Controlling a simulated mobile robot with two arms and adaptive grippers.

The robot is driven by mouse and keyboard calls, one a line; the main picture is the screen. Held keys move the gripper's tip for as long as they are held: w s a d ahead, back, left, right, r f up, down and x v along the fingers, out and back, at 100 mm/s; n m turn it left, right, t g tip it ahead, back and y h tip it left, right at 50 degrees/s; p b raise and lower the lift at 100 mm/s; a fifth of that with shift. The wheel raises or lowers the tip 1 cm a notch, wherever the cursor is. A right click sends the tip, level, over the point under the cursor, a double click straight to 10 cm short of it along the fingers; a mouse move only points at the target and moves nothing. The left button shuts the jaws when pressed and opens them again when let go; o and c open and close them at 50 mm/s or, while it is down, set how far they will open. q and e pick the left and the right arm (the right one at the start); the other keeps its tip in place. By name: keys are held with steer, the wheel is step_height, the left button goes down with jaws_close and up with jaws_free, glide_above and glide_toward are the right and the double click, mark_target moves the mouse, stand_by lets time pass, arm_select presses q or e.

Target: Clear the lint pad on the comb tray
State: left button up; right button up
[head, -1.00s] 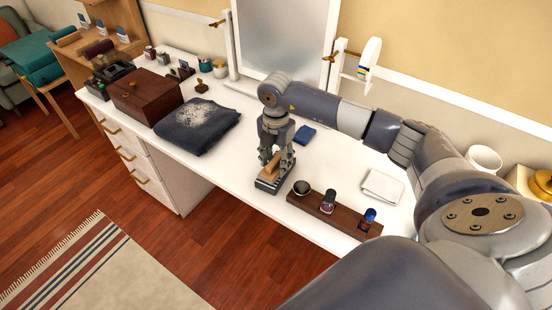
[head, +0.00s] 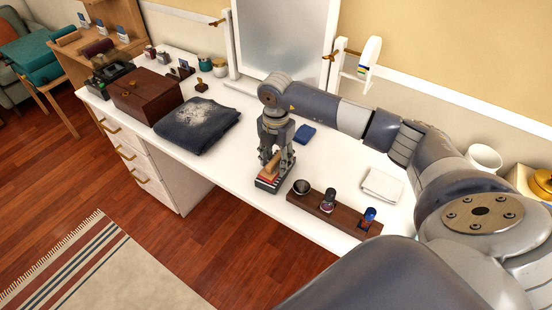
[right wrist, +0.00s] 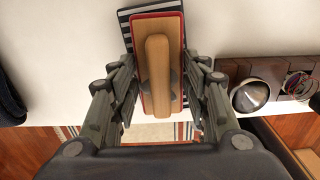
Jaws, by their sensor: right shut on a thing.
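The lint pad is a wooden-handled block with a red edge (right wrist: 141,62), also seen in the head view (head: 267,172). My right gripper (head: 276,160) points down at the desk's front edge, its fingers closed on either side of the pad; it also shows in the right wrist view (right wrist: 160,88). The dark comb tray with pale stripes (right wrist: 128,14) lies directly under the pad, mostly covered by it; it shows in the head view (head: 264,187). The pad's underside is hidden, and I cannot tell whether it touches the combs. My left gripper is out of view.
A dark folded garment with pale lint (head: 185,134) lies left on the desk (head: 235,165). A blue cloth (head: 305,133) and a white folded cloth (head: 382,186) lie behind.

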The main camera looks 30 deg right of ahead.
mark_target(276, 158)
steer(key=shift+r+p, duration=2.75)
steer(key=shift+r, duration=0.75)
steer(key=shift+f, duration=0.1)
